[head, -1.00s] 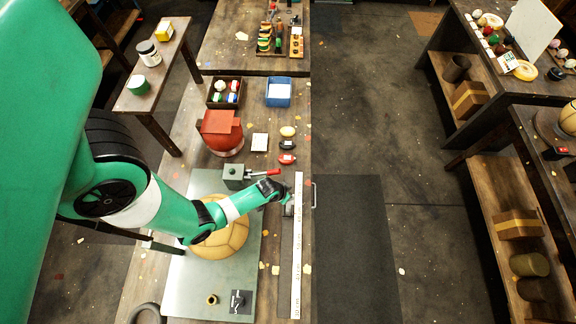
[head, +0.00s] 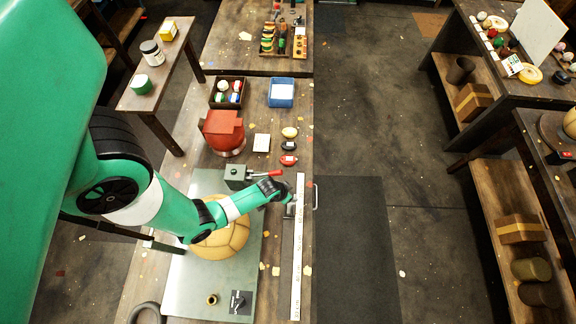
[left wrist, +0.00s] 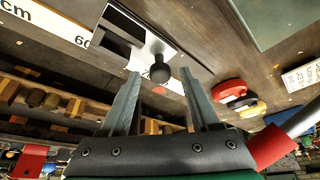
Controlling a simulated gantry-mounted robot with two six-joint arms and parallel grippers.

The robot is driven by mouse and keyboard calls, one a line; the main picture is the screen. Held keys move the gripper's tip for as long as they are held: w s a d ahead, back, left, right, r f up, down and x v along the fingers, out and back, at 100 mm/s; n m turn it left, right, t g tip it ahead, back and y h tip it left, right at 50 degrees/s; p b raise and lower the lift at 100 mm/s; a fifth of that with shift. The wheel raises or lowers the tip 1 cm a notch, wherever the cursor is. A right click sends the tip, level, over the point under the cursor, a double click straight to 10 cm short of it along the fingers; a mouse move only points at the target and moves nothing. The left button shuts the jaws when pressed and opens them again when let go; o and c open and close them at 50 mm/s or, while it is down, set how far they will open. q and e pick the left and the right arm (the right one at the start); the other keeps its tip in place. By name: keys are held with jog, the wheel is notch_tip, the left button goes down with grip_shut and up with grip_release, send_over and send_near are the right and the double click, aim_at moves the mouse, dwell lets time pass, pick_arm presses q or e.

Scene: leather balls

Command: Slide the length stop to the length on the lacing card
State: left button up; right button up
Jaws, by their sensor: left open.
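The length stop (head: 290,210) is a small grey metal slide beside the white ruler (head: 299,250) on the bench's right edge. In the left wrist view the stop (left wrist: 133,38) shows as a metal plate with a black knob (left wrist: 161,76), near the printed 60 and 70 marks. My left gripper (head: 287,195) is over the stop. In the left wrist view its two fingers (left wrist: 161,80) are open, with the knob between their tips and gaps showing on both sides. The lacing card seems to be the small pale card (head: 261,142); its printing (left wrist: 303,76) is unreadable here. My right gripper is not in view.
A tan leather ball (head: 222,240) sits on a grey-green mat (head: 185,285) under my left arm. Red, black and yellow small items (head: 289,146) lie near the card.

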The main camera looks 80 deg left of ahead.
pick_arm(q)
jog(key=p+v, duration=0.5)
jog(key=v, duration=0.6)
jog(key=shift+r+p, duration=0.2)
jog(key=shift+p, duration=0.1)
